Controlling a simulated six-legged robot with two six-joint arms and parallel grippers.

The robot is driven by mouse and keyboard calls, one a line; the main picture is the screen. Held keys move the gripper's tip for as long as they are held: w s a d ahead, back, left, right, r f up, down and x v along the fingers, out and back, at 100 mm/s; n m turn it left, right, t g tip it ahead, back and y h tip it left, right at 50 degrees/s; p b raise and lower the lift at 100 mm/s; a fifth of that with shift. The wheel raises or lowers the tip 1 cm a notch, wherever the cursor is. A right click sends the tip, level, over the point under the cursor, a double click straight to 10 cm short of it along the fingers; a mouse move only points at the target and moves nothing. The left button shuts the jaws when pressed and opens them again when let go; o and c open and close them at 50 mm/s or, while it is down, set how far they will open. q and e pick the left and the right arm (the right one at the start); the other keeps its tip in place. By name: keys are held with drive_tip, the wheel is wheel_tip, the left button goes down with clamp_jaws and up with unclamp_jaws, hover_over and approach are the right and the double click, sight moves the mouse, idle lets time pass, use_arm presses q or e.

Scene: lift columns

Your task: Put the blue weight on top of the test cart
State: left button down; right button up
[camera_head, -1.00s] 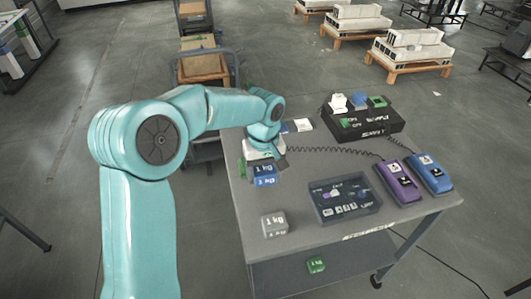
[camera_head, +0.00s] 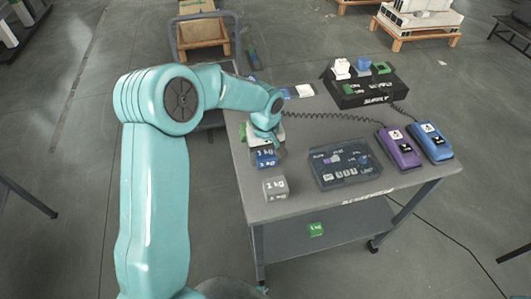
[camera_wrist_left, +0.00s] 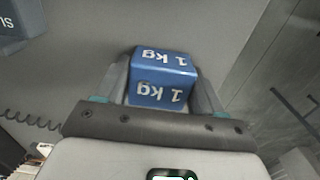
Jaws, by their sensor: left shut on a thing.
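My left gripper (camera_head: 265,143) reaches down over the left part of the grey test cart (camera_head: 310,205). It is shut on the blue weight (camera_head: 266,159), a block marked 1 kg. In the left wrist view the blue weight (camera_wrist_left: 162,78) sits between the two fingers, with the grey cart top behind it. I cannot tell whether the weight touches the cart top. The gripper's fingers are mostly hidden in the head view. My right gripper is not in view.
A grey 1 kg weight (camera_head: 275,188) stands close in front of the blue one. A dark control panel (camera_head: 345,177), purple (camera_head: 398,150) and blue (camera_head: 430,143) handsets and a black supply box (camera_head: 362,92) occupy the cart top. A green weight (camera_head: 316,229) lies on the lower shelf.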

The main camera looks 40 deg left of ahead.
sight(265, 153)
use_arm(q)
drive_tip(key=shift+c, duration=0.6)
unclamp_jaws()
drive_tip(key=shift+f, duration=0.1)
drive_tip(key=shift+r, duration=0.3)
wheel_tip(265, 153, up, 12)
drive_tip(key=shift+f, duration=0.15)
